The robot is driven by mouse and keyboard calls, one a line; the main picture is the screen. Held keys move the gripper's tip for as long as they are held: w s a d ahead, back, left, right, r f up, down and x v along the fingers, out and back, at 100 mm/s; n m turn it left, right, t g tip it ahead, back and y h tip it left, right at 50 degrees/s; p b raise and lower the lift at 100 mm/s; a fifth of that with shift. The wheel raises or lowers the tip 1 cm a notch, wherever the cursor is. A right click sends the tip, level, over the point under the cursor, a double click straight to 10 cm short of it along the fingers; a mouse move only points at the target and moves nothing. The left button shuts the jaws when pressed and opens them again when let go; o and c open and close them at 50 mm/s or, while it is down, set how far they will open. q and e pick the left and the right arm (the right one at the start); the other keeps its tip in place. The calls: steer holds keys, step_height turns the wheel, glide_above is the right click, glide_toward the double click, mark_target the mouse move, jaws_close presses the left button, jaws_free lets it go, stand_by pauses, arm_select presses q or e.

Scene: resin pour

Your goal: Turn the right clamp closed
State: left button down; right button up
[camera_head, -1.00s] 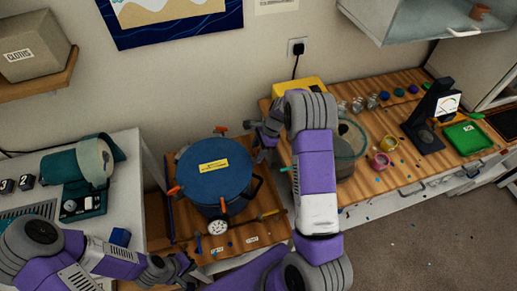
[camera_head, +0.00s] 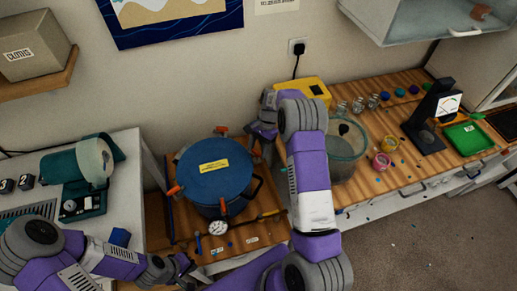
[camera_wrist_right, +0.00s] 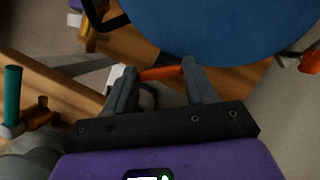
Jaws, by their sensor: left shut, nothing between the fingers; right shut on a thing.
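The pressure pot (camera_head: 215,172) with its blue lid and yellow label stands on a wooden board. Orange-handled clamps sit around its rim, one at the back (camera_head: 221,130) and one at the left (camera_head: 174,190). My right gripper (camera_head: 255,152) is at the pot's right side. In the right wrist view its fingers (camera_wrist_right: 160,82) are shut on the orange handle of the right clamp (camera_wrist_right: 160,73), beside the blue lid (camera_wrist_right: 220,25). The clamp is mostly hidden by my gripper in the head view. My left gripper (camera_head: 188,268) is shut and empty, low in front of the board.
A pressure gauge (camera_head: 218,228) sits at the pot's front. A yellow box (camera_head: 312,92) and a glass vessel (camera_head: 345,150) stand on the wooden bench behind my right arm. A teal machine (camera_head: 85,175) is on the left table.

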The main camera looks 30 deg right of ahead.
steer(key=n, duration=0.2)
steer(key=n+g+h, duration=0.1)
steer(key=n, duration=0.2)
steer(key=shift+w+a+n+g+b, duration=0.15)
steer(key=shift+n+g+b, duration=0.15)
steer(key=n+h, duration=0.1)
steer(key=n, duration=0.1)
steer(key=n+h, duration=0.1)
steer(key=n, duration=0.1)
steer(key=shift+a+n+g, duration=0.1)
steer(key=shift+n+g, duration=0.3)
steer(key=shift+n, duration=0.3)
steer(key=o, duration=1)
steer(key=shift+o, duration=0.2)
steer(key=shift+r, duration=0.1)
steer(key=v, duration=0.7)
steer(key=shift+w+r, duration=0.2)
